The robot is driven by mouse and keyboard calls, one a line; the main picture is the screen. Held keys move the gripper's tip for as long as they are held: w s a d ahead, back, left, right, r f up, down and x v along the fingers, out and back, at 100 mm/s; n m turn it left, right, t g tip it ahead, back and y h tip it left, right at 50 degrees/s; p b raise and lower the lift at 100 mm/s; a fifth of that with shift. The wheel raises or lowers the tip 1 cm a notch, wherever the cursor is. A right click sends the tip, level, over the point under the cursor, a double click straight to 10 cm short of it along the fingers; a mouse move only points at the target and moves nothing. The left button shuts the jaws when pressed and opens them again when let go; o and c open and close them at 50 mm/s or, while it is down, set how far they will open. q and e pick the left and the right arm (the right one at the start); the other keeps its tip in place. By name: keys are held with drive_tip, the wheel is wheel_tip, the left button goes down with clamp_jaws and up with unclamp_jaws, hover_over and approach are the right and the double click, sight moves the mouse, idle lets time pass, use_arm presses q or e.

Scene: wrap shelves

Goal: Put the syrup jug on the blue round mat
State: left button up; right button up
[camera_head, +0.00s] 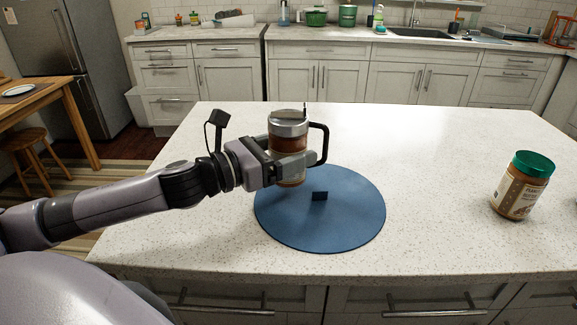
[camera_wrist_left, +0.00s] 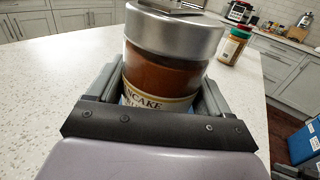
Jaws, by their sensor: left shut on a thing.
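The syrup jug (camera_head: 288,130) has a silver lid, brown contents, a cream label and a black handle on its right. My left gripper (camera_head: 292,165) is shut around its lower body. The jug is upright over the back left part of the blue round mat (camera_head: 345,222); I cannot tell whether its base touches the mat. In the left wrist view the jug (camera_wrist_left: 165,70) stands between the fingers of the left gripper (camera_wrist_left: 160,95), with part of its label hidden.
A peanut butter jar (camera_head: 520,187) with a green lid stands on the white speckled counter (camera_head: 440,150), well right of the mat. The counter between them is clear. A wooden table (camera_head: 40,90) and stool are at the far left.

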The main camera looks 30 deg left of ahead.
use_arm(q)
drive_tip(key=shift+f, duration=1.5)
drive_tip(key=o, duration=1.5)
drive_tip(key=shift+f+b, duration=0.2)
drive_tip(key=shift+b, duration=0.1)
drive_tip(key=shift+r, duration=0.15)
drive_tip(key=shift+s+a+f, duration=0.2)
drive_tip(key=shift+s+a, duration=0.1)
drive_tip(key=shift+s, duration=0.25)
drive_tip(key=shift+b+v, duration=0.3)
drive_tip(key=shift+v, duration=0.6)
drive_tip(key=shift+p+v, duration=0.7)
drive_tip(key=shift+v, duration=3.7)
drive_tip(key=shift+s+r, duration=0.1)
drive_tip(key=shift+r, duration=0.1)
